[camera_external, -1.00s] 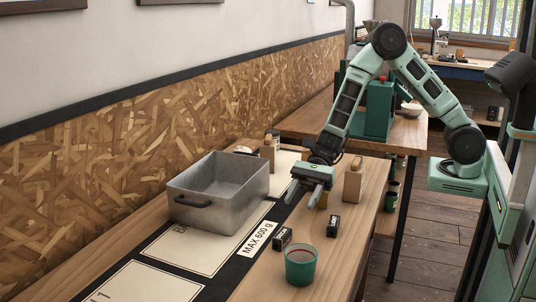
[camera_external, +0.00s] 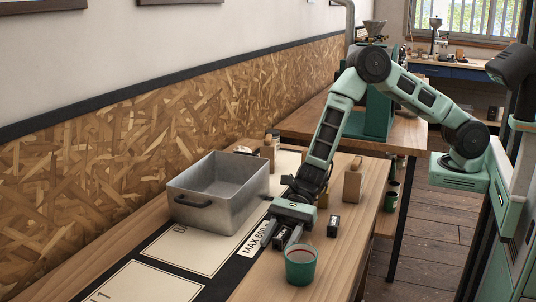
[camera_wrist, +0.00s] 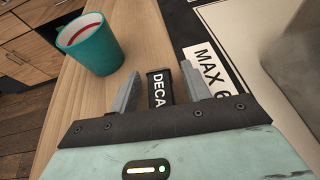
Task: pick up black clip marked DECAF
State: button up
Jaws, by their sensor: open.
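The black clip marked DECAF (camera_wrist: 160,90) lies on the wooden table between the two fingers of my gripper (camera_wrist: 160,74), its white lettering facing the wrist camera. My gripper is open, with one finger on each side of the clip; I cannot tell whether either finger touches it. In the external view my gripper (camera_external: 282,239) is low over the table, and the clip is mostly hidden between its fingers.
A teal cup (camera_external: 300,268) stands close to my gripper and also shows in the wrist view (camera_wrist: 92,48). A second black clip (camera_external: 333,228) lies to the right. A grey metal bin (camera_external: 205,213) stands left, beside the MAX label (camera_external: 254,240). A wooden block (camera_external: 352,184) stands behind.

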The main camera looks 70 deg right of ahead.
jog(key=shift+a, duration=0.1)
grip_shut()
